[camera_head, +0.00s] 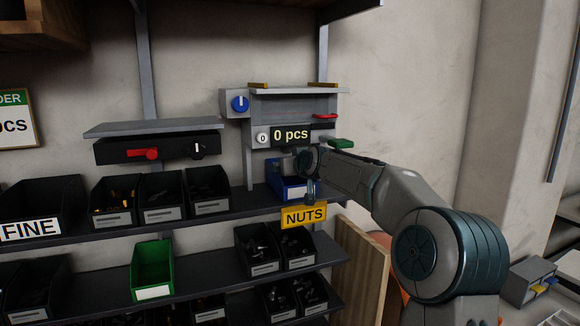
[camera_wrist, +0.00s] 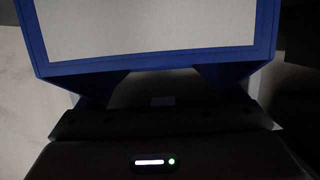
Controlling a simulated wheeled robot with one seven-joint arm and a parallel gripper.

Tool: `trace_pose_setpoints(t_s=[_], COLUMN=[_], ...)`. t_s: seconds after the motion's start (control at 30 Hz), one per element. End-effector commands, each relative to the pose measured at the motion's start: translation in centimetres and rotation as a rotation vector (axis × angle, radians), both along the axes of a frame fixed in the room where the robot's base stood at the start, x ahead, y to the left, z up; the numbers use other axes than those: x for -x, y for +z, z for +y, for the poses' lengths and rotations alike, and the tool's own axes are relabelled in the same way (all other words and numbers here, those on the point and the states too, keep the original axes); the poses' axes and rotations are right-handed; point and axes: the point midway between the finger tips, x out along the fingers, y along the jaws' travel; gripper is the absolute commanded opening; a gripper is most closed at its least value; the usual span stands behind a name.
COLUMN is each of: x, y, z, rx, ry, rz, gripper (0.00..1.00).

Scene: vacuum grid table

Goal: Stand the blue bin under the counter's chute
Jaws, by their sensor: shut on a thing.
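The blue bin (camera_head: 273,178) is on the upper shelf, below the counter (camera_head: 290,134) that reads "0 pcs". My arm and gripper cover much of it in the head view. My gripper (camera_head: 311,186) is at the bin's front, just above the yellow NUTS label. The chute's outlet is hidden behind my arm.
Dark bins of small parts (camera_head: 162,197) stand to the left on the same shelf. A green bin (camera_head: 153,270) and more dark bins (camera_head: 262,250) are on the shelf below. A wooden panel (camera_head: 360,270) stands right of the shelves. A grey ledge (camera_head: 150,127) juts out at left.

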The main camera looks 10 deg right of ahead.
Motion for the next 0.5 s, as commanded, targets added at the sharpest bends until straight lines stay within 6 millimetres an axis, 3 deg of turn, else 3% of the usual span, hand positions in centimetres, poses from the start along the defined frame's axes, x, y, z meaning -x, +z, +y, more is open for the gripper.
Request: trace_pose_setpoints(t_s=[0.03, 0.07, 0.1, 0.5], x=[0.00, 0.00, 0.01, 0.53], y=[-0.29, -0.29, -0.18, 0.18], z=[0.01, 0.01, 0.02, -0.18], rx=[0.000, 0.000, 0.000, -0.001], ry=[0.000, 0.000, 0.000, -0.001], rz=[-0.001, 0.000, 0.000, -0.001], gripper=[0.62, 0.93, 1.00, 1.00])
